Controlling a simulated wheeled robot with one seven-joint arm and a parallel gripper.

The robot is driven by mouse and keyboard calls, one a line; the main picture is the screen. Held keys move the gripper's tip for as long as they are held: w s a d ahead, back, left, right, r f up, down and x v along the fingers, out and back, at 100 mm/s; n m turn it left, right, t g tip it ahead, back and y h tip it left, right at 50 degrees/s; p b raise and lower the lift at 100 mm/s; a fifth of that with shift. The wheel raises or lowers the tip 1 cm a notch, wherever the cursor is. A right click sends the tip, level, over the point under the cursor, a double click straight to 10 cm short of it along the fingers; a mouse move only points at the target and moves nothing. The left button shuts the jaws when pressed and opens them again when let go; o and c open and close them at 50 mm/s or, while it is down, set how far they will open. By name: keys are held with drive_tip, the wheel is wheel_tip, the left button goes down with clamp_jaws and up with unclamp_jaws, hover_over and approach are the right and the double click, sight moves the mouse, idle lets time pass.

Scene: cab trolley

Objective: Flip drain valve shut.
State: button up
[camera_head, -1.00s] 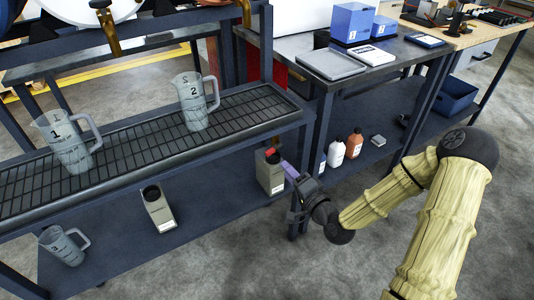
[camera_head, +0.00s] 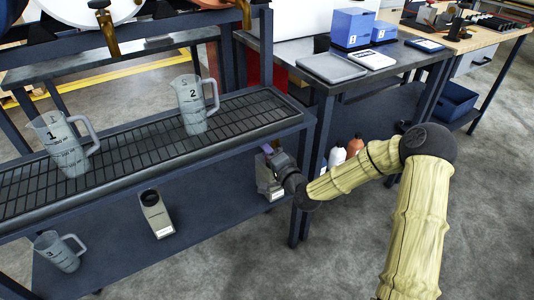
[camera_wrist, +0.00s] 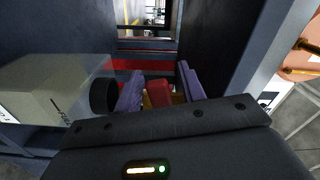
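The drain valve shows in the wrist view as a red handle (camera_wrist: 159,92) with a bit of yellow brass around it. It lies between or just beyond the two purple fingertips of my gripper (camera_wrist: 160,90), with a gap visible on each side, so the fingers look open. In the head view my gripper (camera_head: 268,150) is under the right end of the drip tray (camera_head: 262,107), beside the rack's corner leg. The valve is hidden there behind the gripper and the tray edge.
A dark rack leg (camera_wrist: 235,50) is close on the right. Measuring jugs 1 (camera_head: 64,145) and 2 (camera_head: 195,105) stand on the tray.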

clamp_jaws()
drive_tip(key=shift+s+r+m+p, duration=0.1)
drive_tip(key=shift+r+m+p, duration=0.15)
drive_tip(key=shift+m+p, duration=0.6)
drive_tip(key=shift+r+m+p, duration=0.25)
drive_tip(key=shift+m+p, duration=0.55)
drive_tip(key=shift+m, duration=0.05)
unclamp_jaws()
